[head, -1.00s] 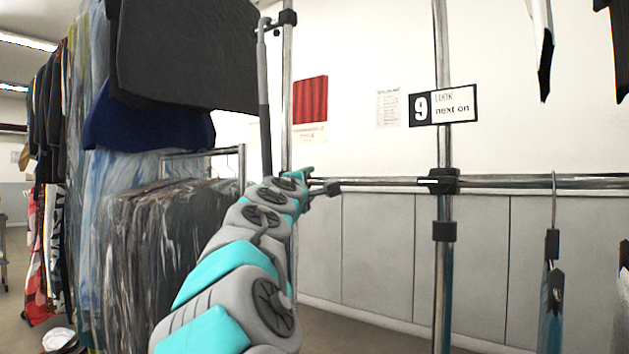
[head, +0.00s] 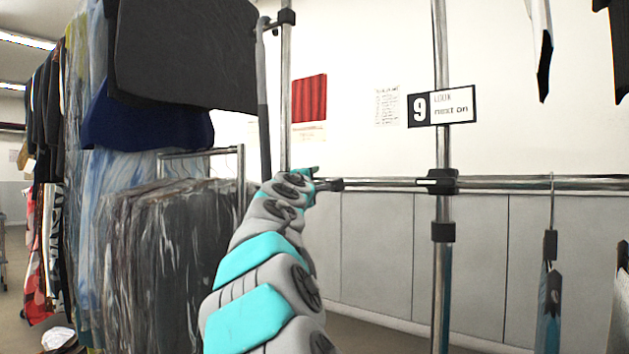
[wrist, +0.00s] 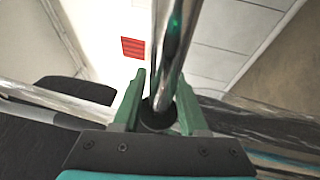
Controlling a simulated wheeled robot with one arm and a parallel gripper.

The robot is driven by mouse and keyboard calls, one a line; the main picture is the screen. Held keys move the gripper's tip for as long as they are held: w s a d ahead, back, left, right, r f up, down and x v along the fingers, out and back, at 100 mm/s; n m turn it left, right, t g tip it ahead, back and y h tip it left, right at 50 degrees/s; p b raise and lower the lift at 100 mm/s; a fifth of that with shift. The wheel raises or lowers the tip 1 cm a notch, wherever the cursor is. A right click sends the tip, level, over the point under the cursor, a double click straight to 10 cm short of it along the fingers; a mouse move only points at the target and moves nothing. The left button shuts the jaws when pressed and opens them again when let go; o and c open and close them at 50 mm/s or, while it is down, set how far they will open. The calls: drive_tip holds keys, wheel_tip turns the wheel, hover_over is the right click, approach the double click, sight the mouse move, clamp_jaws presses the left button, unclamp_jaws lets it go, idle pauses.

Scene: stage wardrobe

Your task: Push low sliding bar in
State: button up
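The low chrome sliding bar (head: 390,184) runs level in the head view. It passes through the black clamp (head: 443,181) on the middle post toward the right. My gripper (head: 314,180) is at the bar's left end, at about the bar's height. In the wrist view, the bar (wrist: 168,55) points away from me, and its dark end (wrist: 157,117) lies between the two green fingers of my gripper (wrist: 160,90), close to the palm. The fingers stand apart, one on each side of the bar. Whether the palm touches the bar's end cannot be told.
A left chrome post (head: 286,90) rises close behind my gripper. Clothes in plastic covers (head: 165,250) hang on a rack to the left, with a large dark panel (head: 185,50) above. A hanger with a blue garment (head: 549,300) hangs from the rail at right.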

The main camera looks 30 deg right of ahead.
clamp_jaws()
idle(1.0)
